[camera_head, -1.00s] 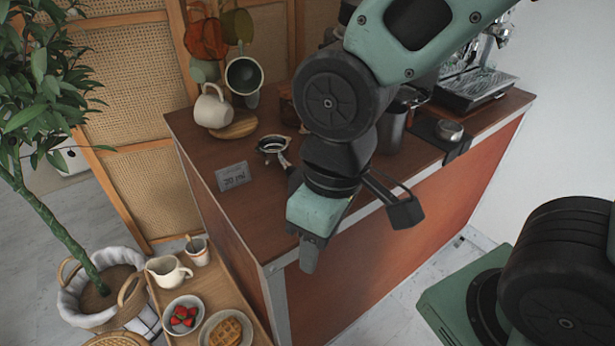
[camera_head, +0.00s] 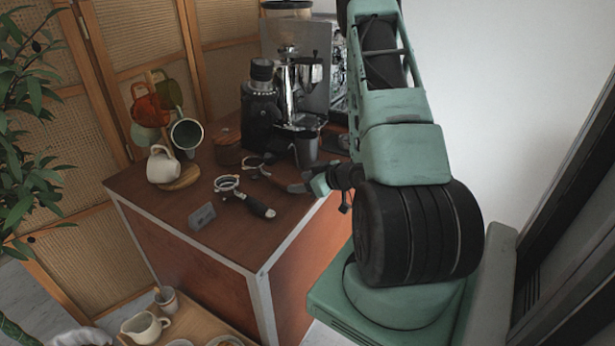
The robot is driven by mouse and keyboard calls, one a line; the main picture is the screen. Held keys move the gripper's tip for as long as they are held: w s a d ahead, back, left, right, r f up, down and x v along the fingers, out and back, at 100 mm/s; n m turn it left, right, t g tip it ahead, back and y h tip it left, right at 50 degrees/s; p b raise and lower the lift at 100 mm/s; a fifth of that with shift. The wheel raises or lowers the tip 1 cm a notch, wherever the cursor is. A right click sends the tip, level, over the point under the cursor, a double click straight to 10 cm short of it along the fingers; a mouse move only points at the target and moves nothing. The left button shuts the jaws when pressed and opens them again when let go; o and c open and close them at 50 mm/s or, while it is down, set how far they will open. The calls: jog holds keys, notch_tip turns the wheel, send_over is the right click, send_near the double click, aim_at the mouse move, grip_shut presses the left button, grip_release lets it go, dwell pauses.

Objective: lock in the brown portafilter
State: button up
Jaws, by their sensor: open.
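Two portafilters lie on the brown cart top. One (camera_head: 240,196) has a metal ring and a black handle pointing front right. The other (camera_head: 257,166) lies just behind it, and its handle runs right toward my gripper; I take it for the brown one, but the handle's colour is hard to tell. My gripper (camera_head: 303,187) is open, low over the cart's right part, at the handle end of the rear portafilter. I cannot tell whether the fingers are around the handle or beside it. The espresso machine (camera_head: 340,82) is mostly hidden behind my arm.
A black grinder (camera_head: 262,115) and a silver machine part with a dark container stand behind the portafilters. A small sign (camera_head: 202,217) stands near the front edge. A white cup (camera_head: 163,166) and a mug rack are at the left.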

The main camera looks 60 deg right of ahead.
aim_at(287, 182)
jog(key=shift+s+d+f+t, duration=0.1)
jog(key=shift+s+d+t, duration=0.2)
jog(key=shift+s+t, duration=0.15)
jog(key=shift+b+x, duration=1.1)
jog(key=shift+x, duration=3)
jog(key=shift+c, duration=0.3)
grip_shut()
jog(key=shift+r+p, duration=1.75)
jog(key=shift+r, duration=0.85)
